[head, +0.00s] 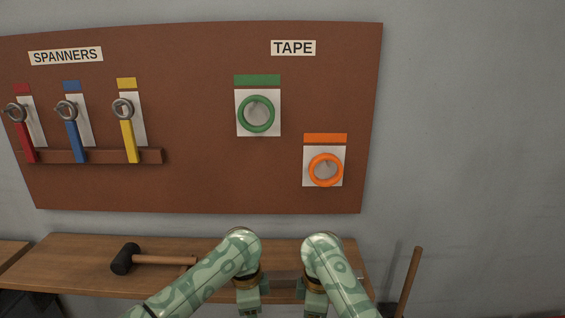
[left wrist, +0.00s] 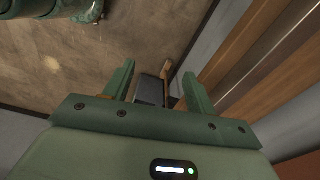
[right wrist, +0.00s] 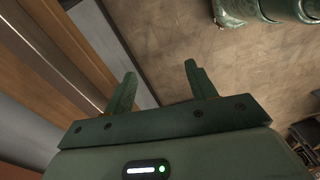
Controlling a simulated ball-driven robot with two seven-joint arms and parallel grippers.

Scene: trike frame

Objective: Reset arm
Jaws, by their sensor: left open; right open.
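Both green camouflage-patterned arms reach in low in the head view, bent at the wrist with their grippers hanging downward. My left gripper (head: 249,303) is in front of the workbench edge. In the left wrist view its two fingers (left wrist: 157,72) are apart with nothing held. My right gripper (head: 315,302) hangs a little to the right of it. In the right wrist view its fingers (right wrist: 160,69) are apart and empty, with bare floor and the bench side beyond. The fingertips are hard to see in the head view.
A wooden bench (head: 80,255) bears a black-headed mallet (head: 125,258). A brown board (head: 200,180) above holds red, blue and yellow spanners, a green tape roll (head: 256,114) and an orange one (head: 326,170). A wooden handle (head: 410,280) stands at right.

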